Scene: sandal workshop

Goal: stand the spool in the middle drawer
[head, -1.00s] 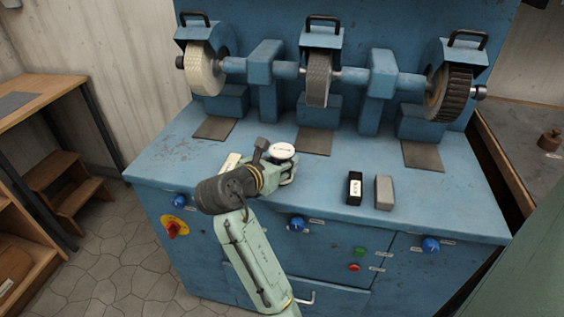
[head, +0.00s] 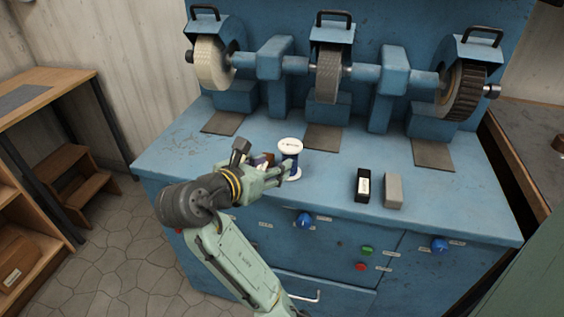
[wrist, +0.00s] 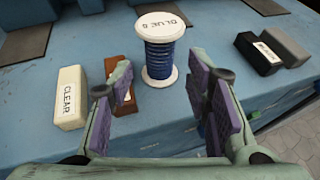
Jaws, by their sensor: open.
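The spool (head: 291,160) has white flanges and dark blue thread. It stands upright on the blue bench top near its front edge. In the wrist view, the spool (wrist: 160,55) shows a top label beginning "BLUE". My gripper (head: 279,176) is open and empty, at the left of the spool in the head view. In the wrist view, my gripper (wrist: 162,88) has its fingers spread, with the spool ahead of the gap between them. A drawer front with a silver handle (head: 306,297) is low on the cabinet and looks shut, partly hidden by my arm.
A white block marked "CLEAR" (wrist: 70,97) and a brown block (wrist: 120,80) lie left of the spool. A black block (head: 362,186) and a grey block (head: 393,191) stand to the right. Grinding wheels (head: 328,80) rise behind. Blue knobs (head: 305,221) project from the cabinet front.

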